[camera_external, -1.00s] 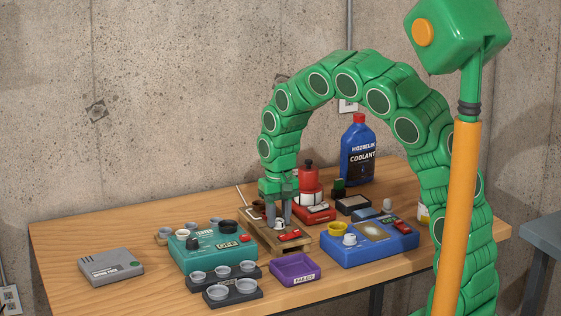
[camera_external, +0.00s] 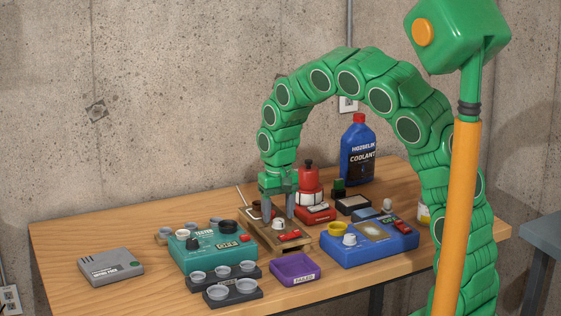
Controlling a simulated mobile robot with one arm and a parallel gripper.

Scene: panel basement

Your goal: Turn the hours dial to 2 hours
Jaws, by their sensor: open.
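A small white knob (camera_external: 278,224) stands on a wooden board (camera_external: 267,239) in the middle of the table. It looks like the hours dial, but no hour marks are readable at this size, so I cannot tell its setting. My gripper (camera_external: 278,212) points straight down over this knob. Its two grey fingers are apart, one on each side of the knob, and their tips are near or just above its top. I cannot tell whether they touch it. A red part (camera_external: 290,236) lies on the board beside the knob.
A teal tester box (camera_external: 215,254) stands to the left and a blue box (camera_external: 372,247) with knobs to the right. A purple tray (camera_external: 295,281) and dark cup holders (camera_external: 232,291) are in front. A red bottle (camera_external: 308,183) and a coolant jug (camera_external: 357,150) stand behind.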

